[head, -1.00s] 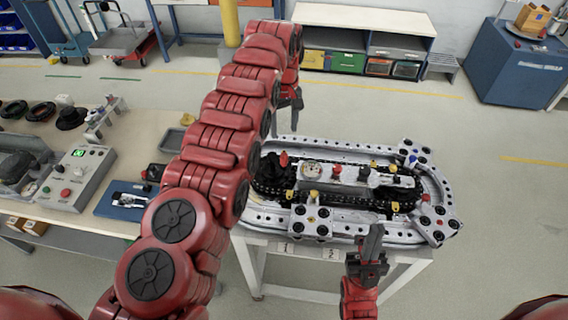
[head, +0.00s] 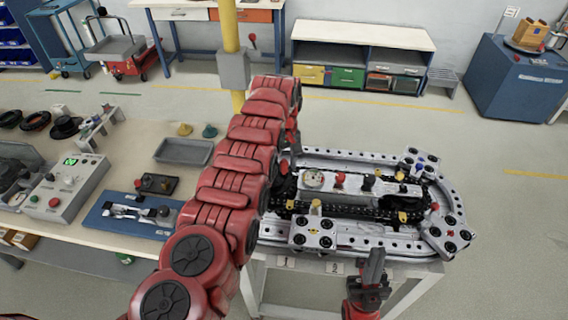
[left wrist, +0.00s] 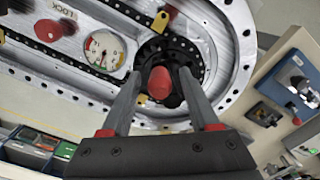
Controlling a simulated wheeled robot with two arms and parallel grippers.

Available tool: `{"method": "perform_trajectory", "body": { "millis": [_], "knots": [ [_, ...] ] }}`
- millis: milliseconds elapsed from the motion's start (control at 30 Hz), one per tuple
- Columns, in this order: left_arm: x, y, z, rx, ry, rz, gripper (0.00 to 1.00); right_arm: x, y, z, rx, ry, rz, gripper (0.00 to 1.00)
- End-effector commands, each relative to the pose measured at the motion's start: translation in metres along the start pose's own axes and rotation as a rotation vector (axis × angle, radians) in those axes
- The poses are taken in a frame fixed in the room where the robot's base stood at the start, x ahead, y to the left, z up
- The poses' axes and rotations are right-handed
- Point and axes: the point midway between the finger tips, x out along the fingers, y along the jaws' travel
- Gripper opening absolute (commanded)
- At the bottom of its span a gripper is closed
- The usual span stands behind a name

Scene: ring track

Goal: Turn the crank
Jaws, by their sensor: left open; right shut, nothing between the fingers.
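The ring track (head: 355,240) lies on a white stand. At its left end is a dark round hub with an upright red crank knob (head: 284,166), partly behind my left arm. In the left wrist view the red knob (left wrist: 160,83) shows between the two fingers, over the black hub (left wrist: 176,52). My left gripper (left wrist: 158,88) is open, with a finger on either side of the knob; contact cannot be told. In the head view my left gripper (head: 293,147) is mostly hidden by its arm. My right gripper (head: 375,262) is shut and empty in front of the track.
A dial gauge (head: 313,179) and another red knob (head: 339,178) sit inside the ring. A workbench (head: 140,137) at left holds a control box (head: 65,185), a grey tray (head: 184,151) and a blue board (head: 135,216). Floor right of the stand is clear.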

Motion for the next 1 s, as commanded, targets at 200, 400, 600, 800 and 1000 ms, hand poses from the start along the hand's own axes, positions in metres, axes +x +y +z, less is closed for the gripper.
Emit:
{"method": "perform_trajectory", "body": {
  "millis": [200, 400, 600, 800, 1000],
  "knots": [
    [0.0001, 0.0001, 0.0001, 0.0, 0.0, 0.0, 0.31, -0.0003, 0.0, 0.0001, 0.0, 0.0, 0.0, 0.0],
    [0.0, 0.0, -0.0001, 0.0, 0.0, 0.0, 0.0, -0.0003, 0.0, 0.0, 0.0, 0.0, 0.0, 0.0],
    [0.0, -0.0001, -0.0001, 0.0, 0.0, 0.0, 0.0, -0.0003, 0.0, 0.0001, 0.0, 0.0, 0.0, 0.0],
    [0.0, -0.0001, -0.0002, 0.0, 0.0, 0.0, 0.0, -0.0003, 0.0, 0.0, 0.0, 0.0, 0.0, 0.0],
    [-0.0001, -0.0001, -0.0003, 0.0, 0.001, 0.0, 0.0, -0.0002, 0.0, 0.0001, 0.0, 0.0, 0.0, 0.0]
  ]
}}
